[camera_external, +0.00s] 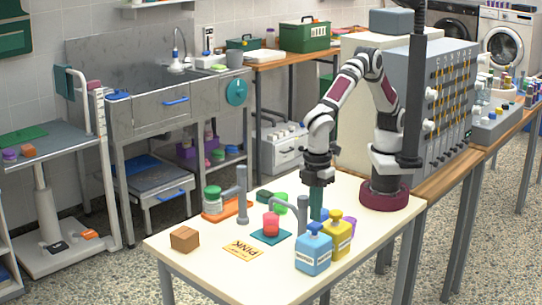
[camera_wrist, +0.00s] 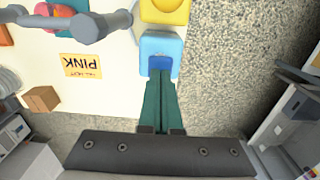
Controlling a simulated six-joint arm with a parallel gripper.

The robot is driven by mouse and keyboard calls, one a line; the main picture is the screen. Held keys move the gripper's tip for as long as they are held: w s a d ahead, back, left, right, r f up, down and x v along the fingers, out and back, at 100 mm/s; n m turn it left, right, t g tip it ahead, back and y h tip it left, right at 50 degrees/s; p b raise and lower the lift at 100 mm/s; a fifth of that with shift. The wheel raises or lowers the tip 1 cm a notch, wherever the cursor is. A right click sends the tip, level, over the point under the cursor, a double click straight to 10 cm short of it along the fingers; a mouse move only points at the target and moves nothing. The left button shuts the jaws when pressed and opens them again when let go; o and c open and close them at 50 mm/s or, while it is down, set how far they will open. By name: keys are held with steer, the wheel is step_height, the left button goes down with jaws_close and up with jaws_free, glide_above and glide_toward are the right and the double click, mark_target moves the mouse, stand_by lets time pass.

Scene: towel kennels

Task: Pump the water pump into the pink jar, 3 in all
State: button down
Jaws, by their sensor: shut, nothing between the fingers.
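The pink jar (camera_external: 271,222) stands on a teal mat (camera_external: 270,236) in the middle of the table; part of it shows at the top left of the wrist view (camera_wrist: 52,10). A blue pump bottle (camera_external: 313,256) with a dark blue head (camera_external: 314,228) stands near the table's front right; its label is too small to read. A yellow pump bottle (camera_external: 338,238) stands right beside it. Which one is the water pump I cannot read. My gripper (camera_external: 316,218) points down, shut and empty, its teal fingertips at or just above the blue head (camera_wrist: 160,67); contact is unclear.
A grey bent pipe on a post (camera_external: 301,215) stands between jar and bottles. A card reading PINK (camera_external: 243,251) and a brown block (camera_external: 185,239) lie to the left. A green-lidded jar (camera_external: 212,199) sits on an orange tray.

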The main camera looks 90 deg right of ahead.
steer(key=shift+f, duration=1.25)
steer(key=shift+r, duration=1.45)
steer(key=shift+f, duration=0.15)
steer(key=shift+f, duration=1.35)
steer(key=shift+r, duration=1.5)
steer(key=shift+f, duration=0.15)
